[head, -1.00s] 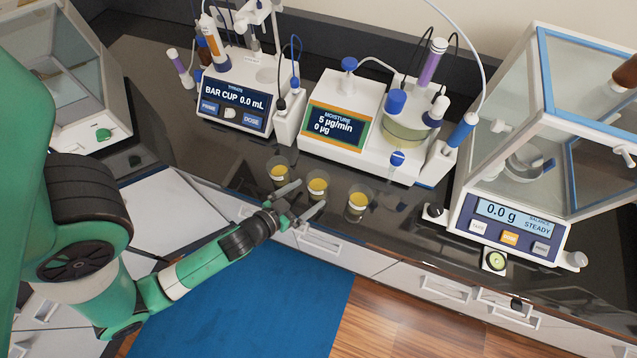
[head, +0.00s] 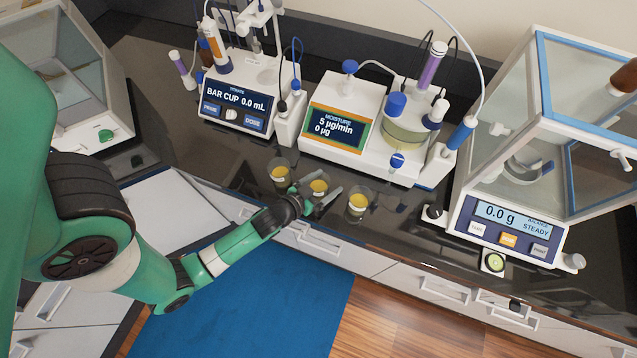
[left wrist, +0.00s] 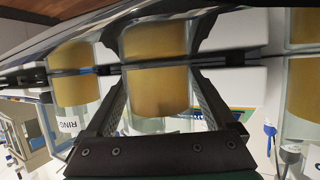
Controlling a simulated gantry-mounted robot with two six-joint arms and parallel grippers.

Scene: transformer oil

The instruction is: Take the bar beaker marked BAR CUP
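Three small glass beakers of yellow liquid stand in a slanting row near the counter's front edge: a left beaker (head: 279,173), a middle beaker (head: 318,187) and a right beaker (head: 358,204). Their labels are too small to read in the head view. My left gripper (head: 325,184) is open, with one finger on each side of the middle beaker. In the left wrist view the middle beaker (left wrist: 157,92) sits between the fingers; no label shows on it. A neighbouring beaker (left wrist: 75,85) there carries a label reading RING. My right gripper is not in view.
Behind the beakers stand a titrator (head: 235,105) whose screen reads BAR CUP 0.0 mL and a moisture instrument (head: 340,120). A glass-cased balance (head: 508,225) reading 0.0 g stands at the right. The left and right beakers are close beside my fingers.

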